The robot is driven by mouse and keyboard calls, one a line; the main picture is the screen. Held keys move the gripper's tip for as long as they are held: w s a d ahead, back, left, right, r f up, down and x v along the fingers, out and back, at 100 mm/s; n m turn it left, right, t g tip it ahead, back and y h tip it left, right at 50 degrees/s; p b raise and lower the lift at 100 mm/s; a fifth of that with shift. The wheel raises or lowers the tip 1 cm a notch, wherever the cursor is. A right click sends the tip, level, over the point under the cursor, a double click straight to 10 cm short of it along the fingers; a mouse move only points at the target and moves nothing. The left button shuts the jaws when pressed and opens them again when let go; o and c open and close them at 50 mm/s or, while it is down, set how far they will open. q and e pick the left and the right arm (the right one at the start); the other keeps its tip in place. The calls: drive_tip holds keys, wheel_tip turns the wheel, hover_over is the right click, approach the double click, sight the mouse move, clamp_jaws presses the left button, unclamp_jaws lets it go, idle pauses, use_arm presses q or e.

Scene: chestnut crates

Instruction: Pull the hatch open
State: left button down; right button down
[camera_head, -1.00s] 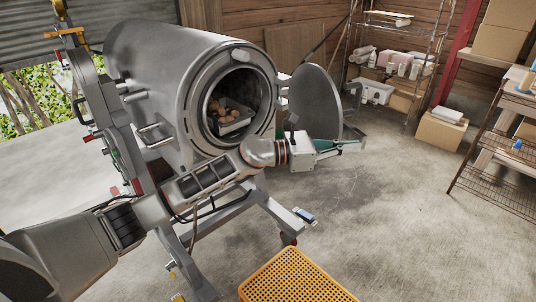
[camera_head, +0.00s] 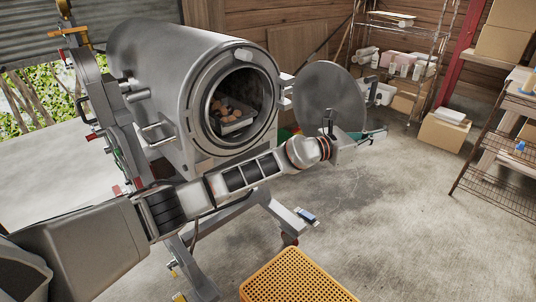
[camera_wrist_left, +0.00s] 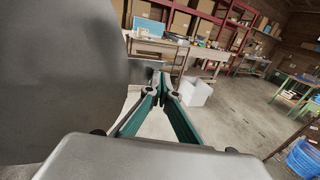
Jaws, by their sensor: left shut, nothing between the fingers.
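The hatch (camera_head: 330,92) is a round grey steel door, hinged at the right side of the opening of a big steel drum (camera_head: 165,75). It stands swung wide open, with the drum's mouth uncovered. My left gripper (camera_head: 382,133) is beyond the hatch's lower right edge, its fingers shut and empty. The hatch's handle (camera_head: 372,90) shows partly past its right edge, above the gripper. In the left wrist view the shut fingers (camera_wrist_left: 162,78) show green sides, and a large blurred grey surface, likely the hatch (camera_wrist_left: 60,80), fills the left. My right gripper is out of view.
A tray (camera_head: 236,126) with brown round things sits inside the drum. An orange perforated crate (camera_head: 295,280) stands in the front. A wire shelf (camera_head: 500,190) and a cardboard box (camera_head: 443,132) stand at the right.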

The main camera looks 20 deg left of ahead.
use_arm(q)
drive_tip(key=shift+n+t+y, duration=0.4)
drive_tip(key=shift+t, duration=0.1)
drive_tip(key=w+d+b, duration=0.1)
drive_tip(key=w, duration=0.1)
drive_tip(key=w+d, duration=0.1)
drive_tip(key=w, duration=0.1)
drive_tip(key=w+d+b, duration=0.1)
drive_tip(key=w, duration=0.1)
drive_tip(key=shift+f+b, duration=0.1)
drive_tip(key=shift+b, duration=0.2)
drive_tip(key=shift+w+d+n+t+y+b, duration=0.15)
drive_tip(key=shift+w+y+b, duration=0.05)
drive_tip(key=shift+w, duration=0.25)
drive_tip(key=shift+w+d+n+t+y+b, duration=0.1)
drive_tip(key=shift+w+n+t+y+b, duration=0.1)
drive_tip(key=shift+w, duration=0.45)
